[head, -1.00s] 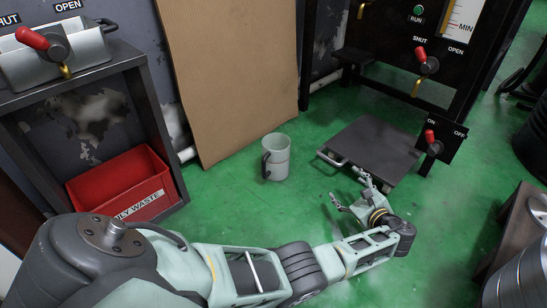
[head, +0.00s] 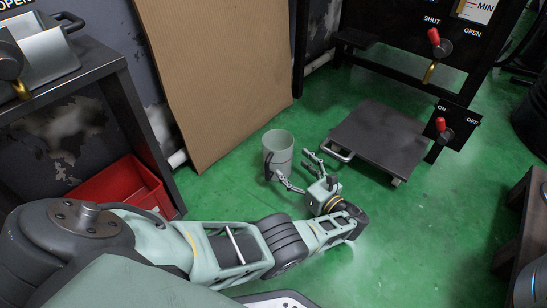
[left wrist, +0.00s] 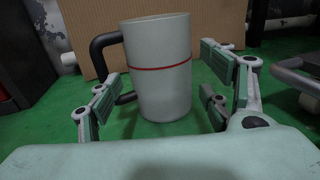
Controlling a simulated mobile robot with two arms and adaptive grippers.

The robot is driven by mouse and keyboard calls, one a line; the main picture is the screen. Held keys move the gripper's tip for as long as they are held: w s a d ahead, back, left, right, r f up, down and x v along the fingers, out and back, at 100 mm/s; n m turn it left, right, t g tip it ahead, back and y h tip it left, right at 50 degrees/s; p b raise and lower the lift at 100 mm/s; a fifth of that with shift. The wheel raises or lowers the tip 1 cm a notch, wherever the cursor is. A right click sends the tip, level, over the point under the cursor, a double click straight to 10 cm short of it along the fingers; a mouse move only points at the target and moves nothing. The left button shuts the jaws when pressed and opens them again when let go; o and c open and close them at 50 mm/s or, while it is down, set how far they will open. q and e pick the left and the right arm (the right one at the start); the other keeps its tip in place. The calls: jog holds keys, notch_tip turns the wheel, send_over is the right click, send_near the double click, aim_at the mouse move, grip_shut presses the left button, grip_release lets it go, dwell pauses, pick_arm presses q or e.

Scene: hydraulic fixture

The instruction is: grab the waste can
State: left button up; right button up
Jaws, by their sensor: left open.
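The waste can (head: 278,150) is a pale grey cylinder with a dark side handle, standing upright on the green floor in the head view. In the left wrist view the can (left wrist: 160,75) shows a thin red band, with its black handle on the left. My left gripper (head: 296,169) is open just in front of the can, to its lower right in the head view. In the left wrist view the gripper's fingers (left wrist: 165,100) are spread, one to each side of the can's lower part. I cannot tell whether they touch it. My right gripper is not in view.
A cardboard sheet (head: 215,70) leans on the wall behind the can. A low dark wheeled platform (head: 380,138) with a handle stands to the right. A red bin (head: 122,190) sits under a metal stand at left.

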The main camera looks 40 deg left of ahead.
aim_at(287, 162)
pick_arm(q)
jog(key=x, duration=0.3)
jog(key=b+x, duration=0.1)
jog(key=shift+a+f, duration=0.25)
jog(key=shift+a, duration=0.15)
jog(key=shift+w+a+r, duration=0.1)
jog(key=shift+w+a, duration=0.05)
jog(key=shift+a, duration=0.3)
jog(key=c, duration=0.9)
jog(key=shift+o, duration=0.2)
jog(key=shift+r, duration=0.1)
